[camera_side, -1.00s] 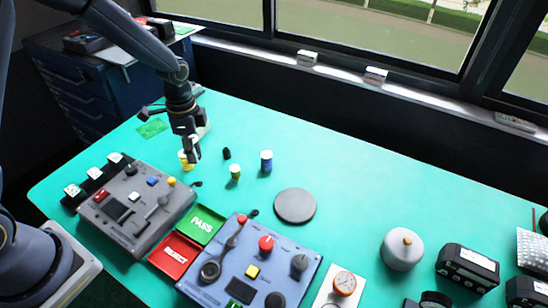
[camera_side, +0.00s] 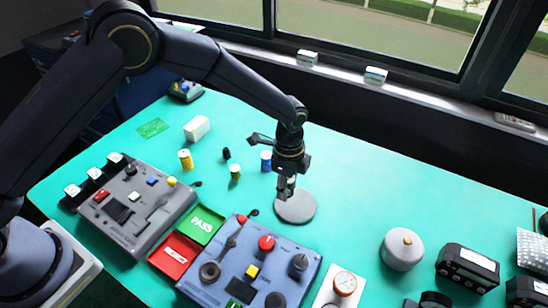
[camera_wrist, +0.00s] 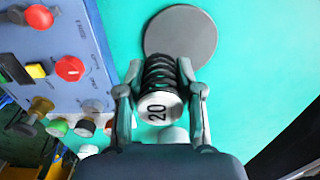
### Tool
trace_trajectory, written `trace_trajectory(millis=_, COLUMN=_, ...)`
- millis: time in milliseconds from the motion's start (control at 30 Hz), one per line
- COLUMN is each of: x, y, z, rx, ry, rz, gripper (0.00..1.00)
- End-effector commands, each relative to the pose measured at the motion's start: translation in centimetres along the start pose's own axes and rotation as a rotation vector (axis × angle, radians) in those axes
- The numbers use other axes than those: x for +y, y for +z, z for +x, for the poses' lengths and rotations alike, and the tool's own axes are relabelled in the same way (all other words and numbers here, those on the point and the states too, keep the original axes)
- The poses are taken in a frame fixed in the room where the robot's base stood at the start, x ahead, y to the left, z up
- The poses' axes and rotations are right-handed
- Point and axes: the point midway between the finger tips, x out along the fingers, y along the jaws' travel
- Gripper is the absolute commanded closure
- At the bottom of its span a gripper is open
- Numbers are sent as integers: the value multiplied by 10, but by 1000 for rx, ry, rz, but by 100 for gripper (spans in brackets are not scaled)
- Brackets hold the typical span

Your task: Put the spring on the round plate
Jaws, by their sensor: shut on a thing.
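My gripper (camera_side: 286,186) is over the left part of the round plate (camera_side: 297,212) in the side view. The plate is a flat dark grey disc on the teal table. In the wrist view, my gripper (camera_wrist: 162,68) is shut on the spring (camera_wrist: 161,78), a black coil with a silver end marked 20. The fingers hold it from both sides. Beyond it shows the round plate (camera_wrist: 182,36), and the coil's far end overlaps the plate's near edge. In the side view my gripper mostly hides the spring, and I cannot tell whether it touches the plate.
A blue-grey control panel (camera_side: 225,270) with knobs lies in front of the plate. Green PASS (camera_side: 203,224) and red REJECT (camera_side: 174,255) trays are to its left. Small cylinders, including a blue one (camera_side: 266,161), stand behind left. A round grey canister (camera_side: 402,250) stands right.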

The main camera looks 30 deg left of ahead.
Motion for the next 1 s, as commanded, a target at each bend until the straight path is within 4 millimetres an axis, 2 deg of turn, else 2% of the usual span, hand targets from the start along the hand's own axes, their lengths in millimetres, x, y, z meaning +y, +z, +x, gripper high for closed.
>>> trace_trajectory(millis=33, x=-7, y=-3, z=12, rx=-2, ry=3, rz=0, gripper=100)
trace_trajectory(millis=100, x=-16, y=-6, z=23, rx=-2, ry=2, rz=0, gripper=100)
trace_trajectory(millis=200, x=-24, y=-10, z=32, rx=-1, ry=0, rz=0, gripper=100)
trace_trajectory(millis=367, x=-30, y=-13, z=40, rx=0, ry=0, rz=0, gripper=100)
trace_trajectory(millis=600, x=-32, y=-14, z=72, rx=-1, ry=1, rz=0, gripper=100)
trace_trajectory(millis=967, x=-32, y=-14, z=76, rx=0, ry=-1, rz=0, gripper=100)
trace_trajectory(millis=1000, x=-32, y=-14, z=76, rx=0, ry=-1, rz=0, gripper=62)
